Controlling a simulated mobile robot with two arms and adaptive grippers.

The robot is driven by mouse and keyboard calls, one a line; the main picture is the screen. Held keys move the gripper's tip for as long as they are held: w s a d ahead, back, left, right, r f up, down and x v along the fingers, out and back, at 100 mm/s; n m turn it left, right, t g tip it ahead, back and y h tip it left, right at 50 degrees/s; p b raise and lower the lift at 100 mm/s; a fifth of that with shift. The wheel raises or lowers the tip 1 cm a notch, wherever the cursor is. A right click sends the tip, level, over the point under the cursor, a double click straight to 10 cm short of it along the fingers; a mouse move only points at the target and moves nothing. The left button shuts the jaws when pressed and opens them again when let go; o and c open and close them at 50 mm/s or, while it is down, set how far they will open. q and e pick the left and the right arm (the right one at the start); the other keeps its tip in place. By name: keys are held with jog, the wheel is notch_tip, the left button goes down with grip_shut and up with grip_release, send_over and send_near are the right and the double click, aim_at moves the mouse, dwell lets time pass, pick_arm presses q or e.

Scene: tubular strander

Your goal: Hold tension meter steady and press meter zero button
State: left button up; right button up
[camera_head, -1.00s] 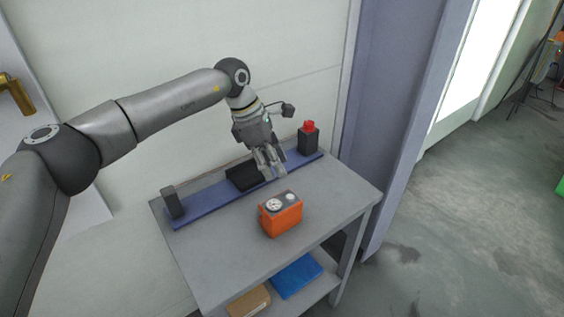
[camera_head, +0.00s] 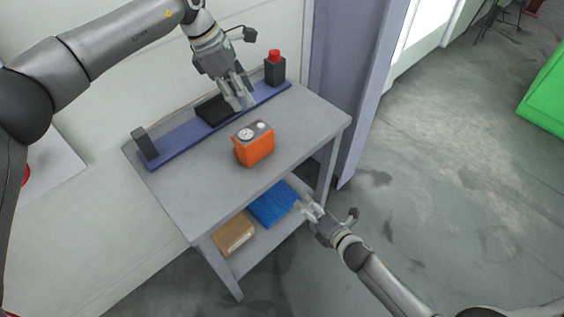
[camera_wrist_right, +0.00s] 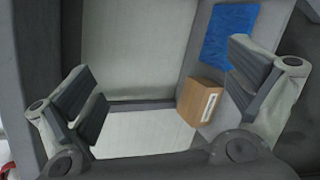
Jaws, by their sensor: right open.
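My right gripper (camera_head: 308,208) is low at the table's front right, beside the lower shelf. In the right wrist view its fingers (camera_wrist_right: 168,92) are wide apart with nothing between them.
A blue rail (camera_head: 190,142) along the table's back carries a black block (camera_head: 214,109), a dark post (camera_head: 145,143) and a black box with a red button (camera_head: 274,68). The lower shelf holds a blue item (camera_head: 273,204) and a brown box (camera_head: 234,235). Open floor lies to the right.

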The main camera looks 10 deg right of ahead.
jog(key=w+a+r+n+t+y, duration=0.1)
jog(key=w+a+r+n+y, duration=0.2)
jog(key=r+n, duration=0.45)
jog(key=n+t+y, duration=0.1)
jog(key=n+y, duration=0.2)
jog(key=n, duration=0.5)
send_near(261, 146)
jog(key=x, duration=0.3)
jog(key=shift+m, duration=0.25)
jog(key=x, duration=1)
jog(key=shift+s, duration=0.1)
jog(key=c, duration=1.1)
pick_arm(q)
grip_shut()
jog(key=shift+f, duration=0.1)
